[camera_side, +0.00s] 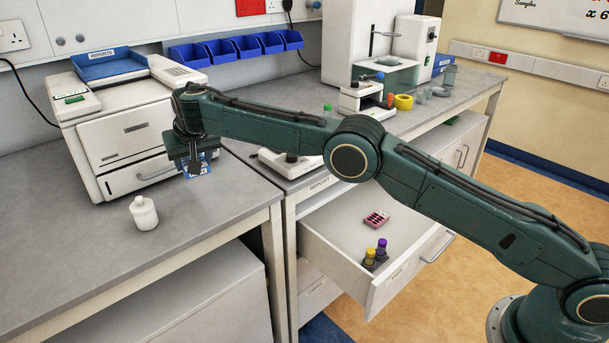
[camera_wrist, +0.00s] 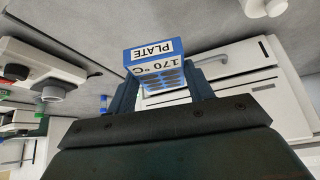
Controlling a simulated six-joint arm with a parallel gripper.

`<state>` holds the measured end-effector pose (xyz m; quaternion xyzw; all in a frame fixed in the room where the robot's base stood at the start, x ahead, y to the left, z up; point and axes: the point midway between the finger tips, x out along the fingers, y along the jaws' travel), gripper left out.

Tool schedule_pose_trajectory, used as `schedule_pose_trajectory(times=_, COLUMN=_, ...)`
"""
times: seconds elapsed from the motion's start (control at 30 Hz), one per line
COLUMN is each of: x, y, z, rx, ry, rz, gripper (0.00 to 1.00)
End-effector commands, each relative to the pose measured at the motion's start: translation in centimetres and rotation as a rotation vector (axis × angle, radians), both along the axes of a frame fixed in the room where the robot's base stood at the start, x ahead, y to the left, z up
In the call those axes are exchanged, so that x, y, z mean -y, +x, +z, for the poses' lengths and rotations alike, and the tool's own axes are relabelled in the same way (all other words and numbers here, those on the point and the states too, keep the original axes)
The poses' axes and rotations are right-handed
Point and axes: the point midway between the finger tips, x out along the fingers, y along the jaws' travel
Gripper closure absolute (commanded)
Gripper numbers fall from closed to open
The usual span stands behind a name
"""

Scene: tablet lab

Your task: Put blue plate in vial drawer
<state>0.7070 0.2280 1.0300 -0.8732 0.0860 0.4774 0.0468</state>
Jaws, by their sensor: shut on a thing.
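The blue plate (camera_side: 203,169) is a small blue block with white labels. In the wrist view the blue plate (camera_wrist: 136,54) shows the words "PLATE" and "170 °C". My gripper (camera_side: 190,163) is shut on it and holds it above the left bench, in front of the white machine. In the wrist view my gripper (camera_wrist: 163,88) has one finger on each side of the plate. The vial drawer (camera_side: 335,254) is pulled open under the right bench. Inside are a pink rack (camera_side: 376,219) and vials with yellow and purple caps (camera_side: 376,252) near its front.
A white bottle (camera_side: 144,213) stands on the left bench. The white machine (camera_side: 125,130) has a blue tray (camera_side: 108,66) on top. A microscope-like device (camera_side: 362,98) and a yellow tape roll (camera_side: 403,102) stand on the right bench. The drawer's left and back floor looks clear.

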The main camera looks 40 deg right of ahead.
Motion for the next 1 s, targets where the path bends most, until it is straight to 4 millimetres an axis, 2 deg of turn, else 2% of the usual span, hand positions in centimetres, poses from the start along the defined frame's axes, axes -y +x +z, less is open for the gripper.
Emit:
schedule_pose_trajectory(times=0.27, x=0.1, y=0.0, z=-2.1, rx=-0.001, ry=-0.001, rz=0.000, gripper=0.70)
schedule_pose_trajectory(times=0.43, x=0.1, y=0.0, z=-4.1, rx=-0.001, ry=-0.001, rz=-0.001, gripper=0.70)
schedule_pose_trajectory(times=0.77, x=0.0, y=0.0, z=-5.0, rx=0.000, ry=0.001, rz=-0.001, gripper=0.70)
schedule_pose_trajectory(times=1.0, x=0.1, y=0.0, z=-7.4, rx=-0.001, ry=-0.001, rz=-0.001, gripper=0.70)
